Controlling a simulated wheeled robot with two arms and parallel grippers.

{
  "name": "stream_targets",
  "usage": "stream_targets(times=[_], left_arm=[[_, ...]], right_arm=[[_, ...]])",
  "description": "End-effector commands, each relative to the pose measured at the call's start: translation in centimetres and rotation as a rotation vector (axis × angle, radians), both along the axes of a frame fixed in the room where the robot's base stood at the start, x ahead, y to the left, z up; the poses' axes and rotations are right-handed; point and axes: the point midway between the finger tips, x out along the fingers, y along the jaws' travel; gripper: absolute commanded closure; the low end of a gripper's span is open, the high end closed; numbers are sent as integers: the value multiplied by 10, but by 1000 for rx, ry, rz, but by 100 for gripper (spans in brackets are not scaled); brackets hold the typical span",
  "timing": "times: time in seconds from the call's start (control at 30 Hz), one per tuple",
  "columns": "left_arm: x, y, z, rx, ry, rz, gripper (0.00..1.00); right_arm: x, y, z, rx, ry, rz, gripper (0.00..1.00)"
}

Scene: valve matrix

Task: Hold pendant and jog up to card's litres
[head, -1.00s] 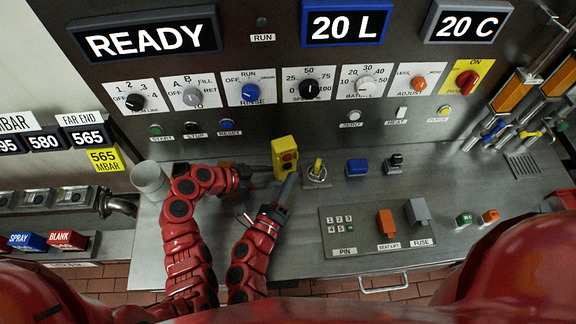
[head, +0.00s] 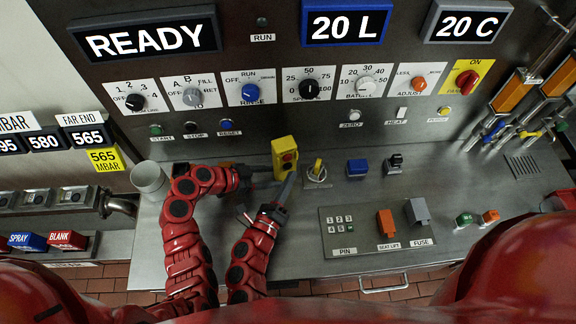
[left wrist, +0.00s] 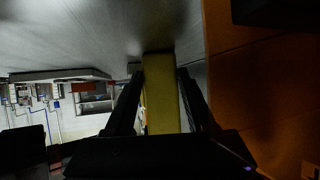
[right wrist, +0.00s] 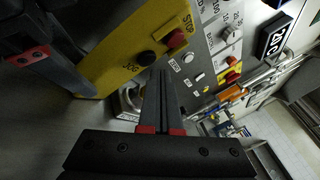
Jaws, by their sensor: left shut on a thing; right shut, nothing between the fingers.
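The yellow pendant (head: 284,150) stands upright on the steel bench, with a red button on its face. In the right wrist view the pendant (right wrist: 122,62) shows a red STOP button (right wrist: 175,39) and a black button (right wrist: 146,58). My left gripper (head: 262,174) is shut on the pendant from its left side; the left wrist view shows the yellow body (left wrist: 161,95) between the fingers. My right gripper (right wrist: 158,75) is shut and empty, its tips close to the black button; I cannot tell if they touch. The blue-framed display (head: 346,23) reads 20 L. I see no card with litres.
A lever switch (head: 317,172) stands just right of the pendant, then a blue button box (head: 357,167). A keypad panel (head: 375,230) lies in front. A grey cup (head: 150,178) stands at the bench's left. Other displays read READY (head: 146,40) and 20 C (head: 468,24).

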Motion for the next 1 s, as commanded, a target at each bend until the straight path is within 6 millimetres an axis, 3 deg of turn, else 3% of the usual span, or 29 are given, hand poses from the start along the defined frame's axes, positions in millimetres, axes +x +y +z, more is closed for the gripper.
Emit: stream_targets(times=[1.0], left_arm=[[0,0,1,-1,-1,0,76]], right_arm=[[11,3,0,0,-1,-1,100]])
